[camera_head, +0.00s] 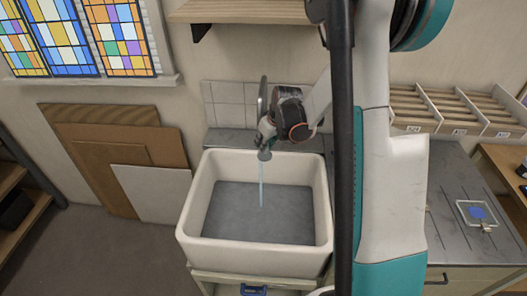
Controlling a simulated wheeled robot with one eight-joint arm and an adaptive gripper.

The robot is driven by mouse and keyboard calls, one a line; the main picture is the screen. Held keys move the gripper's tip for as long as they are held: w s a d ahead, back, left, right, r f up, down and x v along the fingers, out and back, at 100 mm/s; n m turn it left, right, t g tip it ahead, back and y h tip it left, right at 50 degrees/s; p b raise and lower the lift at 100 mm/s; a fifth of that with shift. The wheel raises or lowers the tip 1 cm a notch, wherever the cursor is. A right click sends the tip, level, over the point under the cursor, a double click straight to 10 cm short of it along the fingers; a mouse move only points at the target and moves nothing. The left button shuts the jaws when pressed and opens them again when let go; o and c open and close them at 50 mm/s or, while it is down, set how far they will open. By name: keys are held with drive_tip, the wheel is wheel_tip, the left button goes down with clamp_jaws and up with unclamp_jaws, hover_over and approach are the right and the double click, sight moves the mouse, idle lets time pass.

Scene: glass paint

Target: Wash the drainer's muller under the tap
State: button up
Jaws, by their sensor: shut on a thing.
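My gripper (265,138) is above the back of the white sink (186,222), in front of the tap (262,95). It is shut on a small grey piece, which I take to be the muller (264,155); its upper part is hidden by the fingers. A thin blue stream of water (261,187) shows directly below the muller and falls into the sink. The tap's outlet is hidden behind my gripper. The grooved grey drainer (445,215) is at the right, partly covered by my arm.
A clear square plate with a blue patch (478,213) lies on the drainer. A slotted wooden rack (450,108) stands behind it. Boards (120,160) lean on the wall at the left. A wooden shelf (240,12) is above the sink. The sink's inside looks clear.

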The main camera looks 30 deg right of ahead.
drive_tip(key=shift+d, duration=0.35)
drive_tip(key=shift+a, duration=0.1)
drive_tip(key=shift+a+b, duration=0.35)
drive_tip(key=shift+a, duration=0.15)
drive_tip(key=shift+d, duration=0.15)
drive_tip(key=shift+d, duration=0.45)
drive_tip(key=shift+s, duration=0.1)
drive_tip(key=s+b, duration=0.1)
drive_tip(key=s, duration=0.6)
drive_tip(key=shift+s+d, duration=0.3)
drive_tip(key=shift+s, duration=0.1)
idle(0.3)
idle(0.5)
